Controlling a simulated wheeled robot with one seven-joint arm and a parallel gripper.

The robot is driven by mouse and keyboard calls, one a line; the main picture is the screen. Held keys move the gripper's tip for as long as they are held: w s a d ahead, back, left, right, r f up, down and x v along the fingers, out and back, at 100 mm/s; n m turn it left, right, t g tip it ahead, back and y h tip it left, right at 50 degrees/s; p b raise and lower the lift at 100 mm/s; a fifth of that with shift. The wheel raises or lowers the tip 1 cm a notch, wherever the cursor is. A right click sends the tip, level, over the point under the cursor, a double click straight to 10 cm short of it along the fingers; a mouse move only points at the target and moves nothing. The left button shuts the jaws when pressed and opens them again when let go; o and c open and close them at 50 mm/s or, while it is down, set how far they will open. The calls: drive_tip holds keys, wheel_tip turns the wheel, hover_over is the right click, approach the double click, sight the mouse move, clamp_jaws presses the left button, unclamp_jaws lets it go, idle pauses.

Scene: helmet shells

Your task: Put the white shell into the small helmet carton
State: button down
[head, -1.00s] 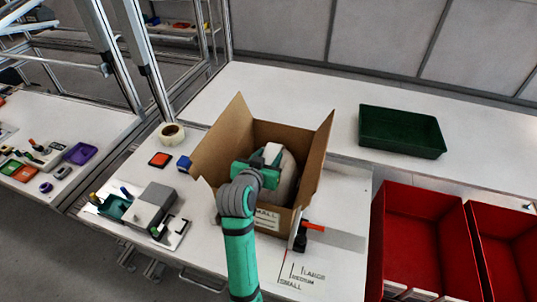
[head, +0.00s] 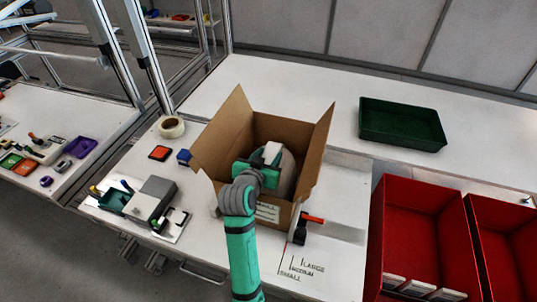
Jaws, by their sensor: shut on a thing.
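The small helmet carton (head: 229,130) stands open on the white table, flaps up, with a label reading "SMALL" partly visible on its front. The white shell (head: 287,172) is inside the carton, its pale side showing to the right of my gripper (head: 268,160). My gripper reaches into the carton from the front and is shut on the shell. My wrist hides the fingertips and much of the shell, so I cannot tell whether the shell touches the carton floor.
A dark green tray (head: 402,125) lies at the back right. Red bins (head: 425,235) stand at the right. A tape roll (head: 171,127), a grey device (head: 152,199) and a red-and-black tool (head: 304,228) surround the carton. Size marks are printed on the table in front.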

drive_tip(key=c, duration=1)
unclamp_jaws()
drive_tip(key=v, duration=1)
drive_tip(key=shift+s+a+r, duration=0.1)
drive_tip(key=shift+s+r, duration=0.15)
drive_tip(key=shift+s, duration=0.1)
